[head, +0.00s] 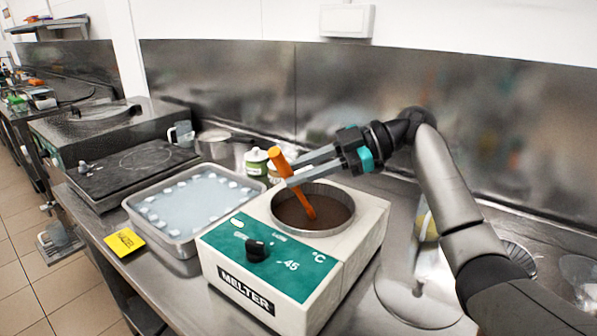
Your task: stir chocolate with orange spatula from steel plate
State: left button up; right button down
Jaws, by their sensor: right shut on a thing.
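An orange spatula (296,188) stands tilted in the round pot of the melter (282,256). Its lower end is in the brown chocolate (322,213), so its tip is hidden. My right gripper (288,174) reaches in from the right and is shut on the spatula's handle, above the pot's rim. A steel plate (440,292) appears to lie on the counter to the right of the melter, partly behind my right arm. My left gripper does not show.
A steel tray (176,236) with pale blue contents and white blocks stands left of the melter. A yellow card (124,242) lies at the counter's front edge. Small jars (257,161), a steel pan (215,146) and a clear jug (181,134) stand behind. A steel wall panel (350,95) backs the counter.

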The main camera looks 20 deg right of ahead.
jog(key=shift+s+a+r+p, duration=0.35)
jog(key=shift+a+r+p, duration=0.35)
jog(key=shift+r, duration=0.4)
jog(key=shift+s+a+r+p, duration=0.35)
jog(key=shift+a+r+p, duration=0.15)
jog(key=shift+r+p, duration=0.55)
jog(key=shift+s+a+r+p, duration=0.35)
jog(key=shift+a+r+p, duration=0.3)
jog(key=shift+r, duration=0.55)
jog(key=shift+d, duration=0.1)
notch_tip(320, 180, up, 5)
jog(key=p, duration=0.4)
send_over(274, 147)
jog(key=d, duration=0.2)
jog(key=shift+s+a, duration=0.2)
jog(key=shift+s, duration=0.05)
